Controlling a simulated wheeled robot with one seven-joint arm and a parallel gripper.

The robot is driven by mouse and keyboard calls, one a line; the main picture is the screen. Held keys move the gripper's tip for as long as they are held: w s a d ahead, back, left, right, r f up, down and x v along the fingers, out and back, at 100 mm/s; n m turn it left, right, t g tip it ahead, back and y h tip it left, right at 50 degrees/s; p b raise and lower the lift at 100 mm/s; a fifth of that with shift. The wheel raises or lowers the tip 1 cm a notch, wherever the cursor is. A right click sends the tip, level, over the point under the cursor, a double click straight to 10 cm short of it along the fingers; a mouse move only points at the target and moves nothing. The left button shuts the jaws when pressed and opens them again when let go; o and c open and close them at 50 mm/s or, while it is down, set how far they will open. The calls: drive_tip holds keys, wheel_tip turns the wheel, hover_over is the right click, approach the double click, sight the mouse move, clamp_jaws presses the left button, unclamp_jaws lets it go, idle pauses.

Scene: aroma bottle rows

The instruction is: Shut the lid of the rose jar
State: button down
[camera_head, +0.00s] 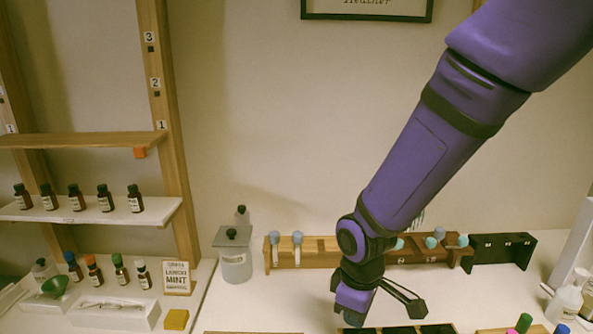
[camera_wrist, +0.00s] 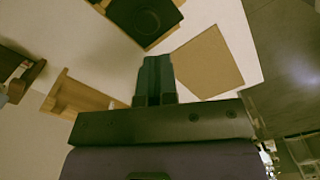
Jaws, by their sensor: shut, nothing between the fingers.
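A clear jar (camera_head: 236,266) stands on the counter left of centre in the head view. Its flat grey lid (camera_head: 219,238) with a black knob lies across its top; I cannot read its label or tell whether the lid sits fully shut. I cannot tell whether this is the rose jar. My gripper (camera_head: 353,319) is to the right of this jar and lower in the picture, pointing down. Its fingers show pressed together and empty in the wrist view (camera_wrist: 155,78). A black lid-like piece with a round centre (camera_wrist: 145,17) lies beyond the fingertips there.
A wooden rack (camera_head: 325,250) with bottles runs along the back, behind my arm. A black rack (camera_head: 500,250) stands right of it. Shelves of small bottles (camera_head: 74,195) are at left. A brown square board (camera_wrist: 207,62) lies near the fingers in the wrist view.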

drive_tip(key=shift+r, duration=1.5)
drive_tip(key=shift+r, duration=0.1)
drive_tip(key=s+d+r+m+t, duration=0.2)
drive_tip(key=s+d+r+m, duration=0.4)
drive_tip(key=d+r, duration=0.3)
drive_tip(key=s+d+r+m+t, duration=0.3)
drive_tip(key=s+d+r+m, duration=0.2)
drive_tip(key=d+r, duration=0.5)
wheel_tip(320, 180, up, 3)
drive_tip(key=shift+s+d+f+m, duration=0.2)
drive_tip(key=shift+s+d+m, duration=0.15)
drive_tip(key=shift+m, duration=0.15)
